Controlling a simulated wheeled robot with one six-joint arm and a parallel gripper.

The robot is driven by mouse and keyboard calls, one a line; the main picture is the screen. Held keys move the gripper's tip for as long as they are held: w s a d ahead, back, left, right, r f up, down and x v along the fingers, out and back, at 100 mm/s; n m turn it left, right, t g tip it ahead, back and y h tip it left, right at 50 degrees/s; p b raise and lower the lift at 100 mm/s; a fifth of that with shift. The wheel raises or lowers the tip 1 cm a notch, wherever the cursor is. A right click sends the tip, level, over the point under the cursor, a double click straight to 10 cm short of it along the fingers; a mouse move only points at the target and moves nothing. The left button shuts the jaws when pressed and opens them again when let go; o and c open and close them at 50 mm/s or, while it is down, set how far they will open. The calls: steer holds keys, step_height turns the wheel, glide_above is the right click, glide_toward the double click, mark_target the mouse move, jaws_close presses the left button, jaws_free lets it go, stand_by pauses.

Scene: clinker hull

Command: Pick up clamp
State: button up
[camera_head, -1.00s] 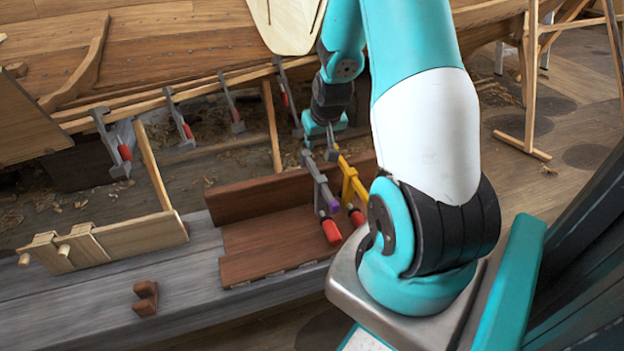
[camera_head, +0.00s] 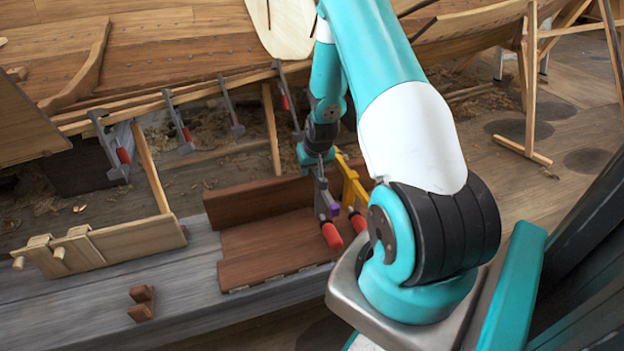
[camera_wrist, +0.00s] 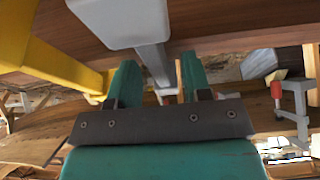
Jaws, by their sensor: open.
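A grey clamp (camera_head: 323,198) with a purple part and a red handle stands at the right end of the dark wooden tray. A yellow clamp (camera_head: 352,185), also with a red handle, is just to its right. My gripper (camera_head: 319,166) is at the top of the grey clamp, partly hidden by my own wrist. In the wrist view, my gripper (camera_wrist: 158,72) is open, and the grey clamp's bar (camera_wrist: 155,62) passes between its teal fingers. I cannot tell whether they touch it. The yellow clamp (camera_wrist: 52,65) is close to the left finger.
The dark wooden tray (camera_head: 262,262) sits on a grey plank bench (camera_head: 80,312). A light wooden jig (camera_head: 110,246) and a small brown block (camera_head: 142,303) are to the left. Several other clamps hang along the hull's edge (camera_head: 180,97) behind. A wooden stand (camera_head: 530,90) is at right.

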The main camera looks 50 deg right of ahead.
steer(key=shift+f, duration=0.2)
stand_by(0.5)
steer(key=shift+c, duration=0.4)
jaws_close()
stand_by(1.0)
